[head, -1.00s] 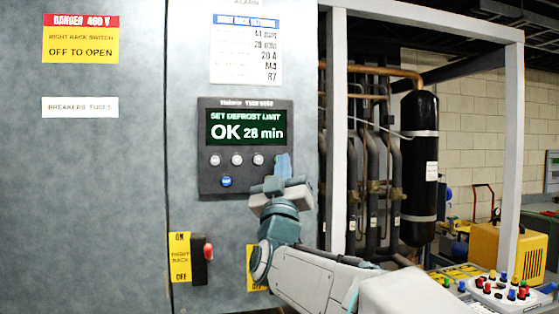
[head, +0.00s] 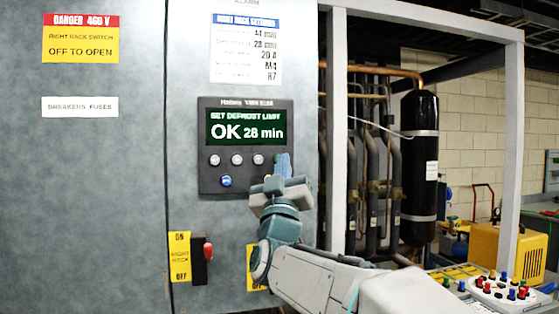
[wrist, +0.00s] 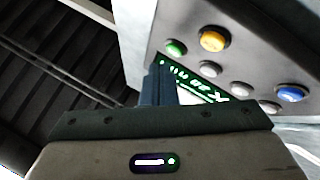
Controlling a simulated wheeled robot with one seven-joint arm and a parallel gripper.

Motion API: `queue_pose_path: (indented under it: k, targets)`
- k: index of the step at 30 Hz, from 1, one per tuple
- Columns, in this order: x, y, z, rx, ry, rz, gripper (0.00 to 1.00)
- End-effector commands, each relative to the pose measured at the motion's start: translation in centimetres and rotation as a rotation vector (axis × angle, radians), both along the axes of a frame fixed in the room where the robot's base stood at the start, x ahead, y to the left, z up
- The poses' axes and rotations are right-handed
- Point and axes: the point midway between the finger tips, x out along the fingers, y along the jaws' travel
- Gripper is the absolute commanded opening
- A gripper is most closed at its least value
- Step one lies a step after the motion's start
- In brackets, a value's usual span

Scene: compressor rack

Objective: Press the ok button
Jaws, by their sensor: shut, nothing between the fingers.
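The control panel (head: 210,186) on the grey cabinet has a lit display (head: 246,128) reading "SET DEFROST LIMIT OK 28 min". Grey buttons (head: 237,160) line up under the display, with a blue button (head: 226,181) below. In the wrist view a green button (wrist: 176,47) ends the grey row, and a yellow button (wrist: 212,39) sits beside it. Button labels are too small to read. My gripper (head: 283,163) is shut and empty at the panel's right side, hiding the green button in the head view. Its fingertips (wrist: 160,70) appear close to the green button; contact cannot be told.
A red-handled switch (head: 207,250) sticks out below the panel. A rack post (head: 336,130), pipes and a black cylinder (head: 414,155) stand to the right. A yellow case (head: 497,252) and a box of coloured buttons (head: 500,291) are at lower right.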

Motion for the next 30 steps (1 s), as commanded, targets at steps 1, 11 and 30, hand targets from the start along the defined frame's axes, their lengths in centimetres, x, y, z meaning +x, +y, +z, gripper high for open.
queue_pose_path:
  k: [1,11,30]
  targets:
    - [0.00,0.00,0.00,0.000,0.000,0.000,0.00]
    - [0.00,0.00,0.00,0.000,0.000,0.000,0.00]
    - [0.85,0.24,-0.05,0.000,0.000,0.000,0.00]
